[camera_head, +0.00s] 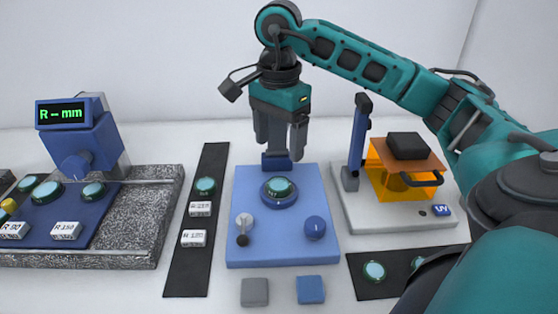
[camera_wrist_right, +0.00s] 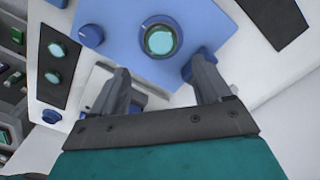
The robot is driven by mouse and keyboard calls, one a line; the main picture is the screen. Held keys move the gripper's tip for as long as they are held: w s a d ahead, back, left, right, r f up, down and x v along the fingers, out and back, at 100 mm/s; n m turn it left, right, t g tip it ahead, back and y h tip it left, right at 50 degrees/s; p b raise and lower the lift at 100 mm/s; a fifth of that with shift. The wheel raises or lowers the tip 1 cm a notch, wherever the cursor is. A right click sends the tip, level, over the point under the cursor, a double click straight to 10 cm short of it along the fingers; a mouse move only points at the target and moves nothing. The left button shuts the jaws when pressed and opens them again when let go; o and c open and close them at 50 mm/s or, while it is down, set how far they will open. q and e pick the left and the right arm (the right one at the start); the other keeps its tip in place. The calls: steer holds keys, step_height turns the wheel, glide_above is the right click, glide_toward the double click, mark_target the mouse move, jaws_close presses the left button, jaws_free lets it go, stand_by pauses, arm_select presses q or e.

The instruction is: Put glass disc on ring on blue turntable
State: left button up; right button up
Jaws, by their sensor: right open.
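The blue turntable instrument (camera_head: 250,252) stands in the middle of the table. A teal glass disc (camera_head: 280,187) lies on its round dark-blue ring (camera_head: 279,201), and looks flat and centred. In the right wrist view the disc (camera_wrist_right: 159,41) shows inside the ring (camera_wrist_right: 146,54). My right gripper (camera_head: 280,151) is open and empty, above and behind the disc, clear of it. Its fingers also show apart in the wrist view (camera_wrist_right: 164,80). My left gripper is not in view.
Similar discs lie on a black strip (camera_head: 187,270) and a blue tray (camera_head: 92,235) at left, and a dark mat (camera_head: 362,289) at right. An orange-windowed UV box (camera_head: 388,181) stands right. A display unit (camera_head: 88,140) stands left. Two small blocks lie in front.

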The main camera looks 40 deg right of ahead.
steer(key=shift+r, duration=1.4)
